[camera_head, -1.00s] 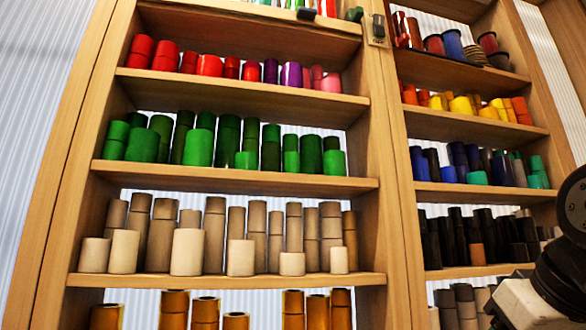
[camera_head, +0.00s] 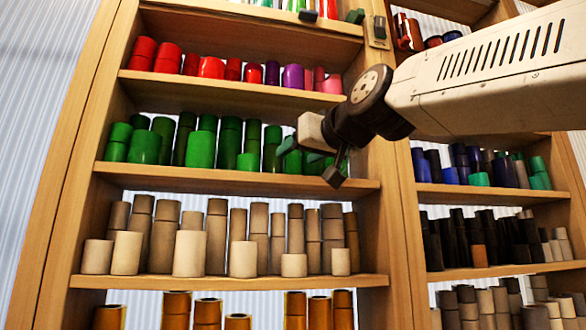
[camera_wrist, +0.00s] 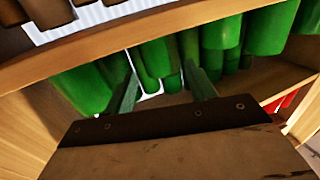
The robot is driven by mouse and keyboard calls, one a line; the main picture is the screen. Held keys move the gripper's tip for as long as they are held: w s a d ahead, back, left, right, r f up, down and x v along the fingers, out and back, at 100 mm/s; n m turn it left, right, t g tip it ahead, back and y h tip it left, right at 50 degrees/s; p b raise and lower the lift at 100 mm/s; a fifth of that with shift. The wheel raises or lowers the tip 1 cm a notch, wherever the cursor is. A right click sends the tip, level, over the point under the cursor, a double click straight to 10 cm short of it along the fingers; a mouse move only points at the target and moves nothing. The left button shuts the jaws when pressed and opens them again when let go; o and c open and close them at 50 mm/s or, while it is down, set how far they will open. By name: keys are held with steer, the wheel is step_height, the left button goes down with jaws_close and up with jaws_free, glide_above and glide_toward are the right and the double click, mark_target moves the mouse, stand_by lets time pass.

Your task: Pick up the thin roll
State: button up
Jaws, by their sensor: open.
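Green rolls of differing widths stand upright on the middle-left shelf, among them a narrow dark green roll (camera_head: 271,148). I cannot tell for sure which one is the thin roll. My gripper (camera_head: 310,162) is in front of the right end of this row and hides some rolls there. In the wrist view, my gripper (camera_wrist: 162,72) has its two green fingers apart, with narrow green rolls (camera_wrist: 150,66) showing beyond and between them. Nothing is visibly held.
The green rolls' shelf board (camera_head: 230,181) has a bare front edge. Beige rolls (camera_head: 188,254) stand below and red rolls (camera_head: 168,57) above. A wooden upright (camera_head: 376,150) divides the left and right shelves, close to my gripper. Neighbouring green rolls stand close together.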

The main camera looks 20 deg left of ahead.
steer(key=shift+x, duration=0.85)
steer(key=shift+d, duration=0.1)
steer(key=c, duration=1)
steer(key=shift+r, duration=0.1)
